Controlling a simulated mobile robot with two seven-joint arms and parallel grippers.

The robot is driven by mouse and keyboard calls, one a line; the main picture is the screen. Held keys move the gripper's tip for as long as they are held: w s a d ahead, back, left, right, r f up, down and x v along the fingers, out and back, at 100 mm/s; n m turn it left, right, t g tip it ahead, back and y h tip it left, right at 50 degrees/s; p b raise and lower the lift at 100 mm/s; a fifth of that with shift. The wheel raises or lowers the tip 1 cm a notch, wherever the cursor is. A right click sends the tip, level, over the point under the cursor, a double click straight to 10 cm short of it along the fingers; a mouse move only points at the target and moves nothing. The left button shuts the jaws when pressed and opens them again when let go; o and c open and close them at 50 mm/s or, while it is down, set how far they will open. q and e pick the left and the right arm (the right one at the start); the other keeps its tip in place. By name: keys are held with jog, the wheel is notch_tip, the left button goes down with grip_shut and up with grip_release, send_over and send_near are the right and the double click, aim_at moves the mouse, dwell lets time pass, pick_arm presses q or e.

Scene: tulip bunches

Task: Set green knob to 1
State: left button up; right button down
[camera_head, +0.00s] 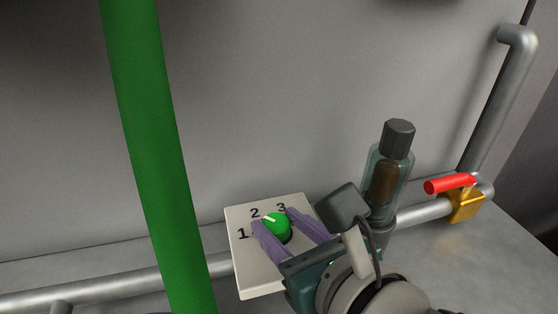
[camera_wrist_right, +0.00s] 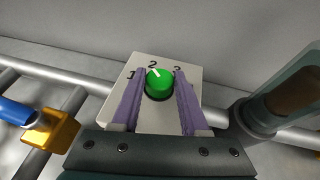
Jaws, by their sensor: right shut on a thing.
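The green knob (camera_head: 277,226) sits on a pale panel (camera_head: 250,275) marked 1, 2 and 3. Its white pointer line points up-left, at or close to the 2. The knob also shows in the right wrist view (camera_wrist_right: 160,84), with the pointer toward the 2. My right gripper (camera_head: 276,220) has its purple fingers on both sides of the knob and is shut on it. In the right wrist view its fingertips (camera_wrist_right: 160,76) flank the knob. The 3 is partly covered by a finger there. My left gripper is not in view.
A thick green pipe (camera_head: 150,130) rises left of the panel. A grey pipe (camera_head: 110,285) runs along the wall. A glass cylinder with a dark cap (camera_head: 397,140) and a red-handled valve (camera_head: 450,184) stand right. A blue-handled valve (camera_wrist_right: 18,112) shows in the wrist view.

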jog(key=shift+w+d+r+n+g+y+p, duration=0.1)
jog(key=shift+n+g+y+p, duration=0.15)
jog(key=shift+n+y+p, duration=0.25)
jog(key=shift+w+d+r+n+g+y+p, duration=0.1)
jog(key=shift+n+g+y+p, duration=0.15)
jog(key=shift+p, duration=0.3)
jog(key=shift+n+g+y+p, duration=0.5)
jog(key=shift+n+y, duration=0.05)
jog(key=shift+n, duration=0.2)
jog(key=shift+w+d+f+n+g+y, duration=0.1)
jog(key=shift+f+n+g+y, duration=0.1)
jog(key=shift+n+g+y, duration=1)
jog(key=shift+n+g, duration=0.1)
jog(key=shift+n, duration=0.1)
jog(key=shift+c, duration=2.1)
grip_release()
